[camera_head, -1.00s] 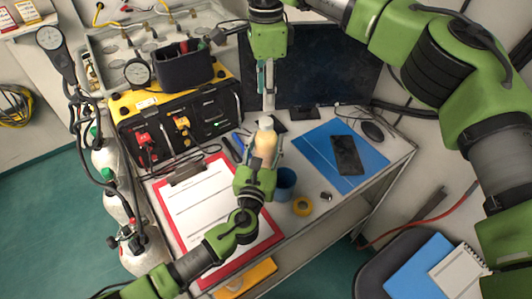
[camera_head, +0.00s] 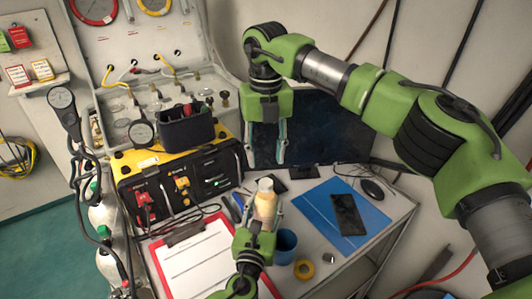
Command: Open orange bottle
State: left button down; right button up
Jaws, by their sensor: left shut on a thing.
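The orange bottle (camera_head: 265,205) stands upright above the desk, with a pale whitish top (camera_head: 265,184). I cannot tell whether that top is a cap or an open neck. My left gripper (camera_head: 262,220) is shut around the bottle's lower body from the front, and its fingers partly hide the bottle. My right gripper (camera_head: 266,158) hangs above the bottle, fingers pointing down. Its two fingers are spread, with the dark monitor showing between them and nothing held. Its tips are apart from the bottle's top.
A red clipboard (camera_head: 165,286) lies to the left. Behind are a monitor (camera_head: 335,135) and the yellow air panel (camera_head: 122,163). A phone (camera_head: 347,214) lies on a blue folder (camera_head: 313,212).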

aim_at(266, 182)
jog(key=m, duration=2.2)
jog(key=shift+m, duration=0.3)
jog(key=shift+f, duration=4)
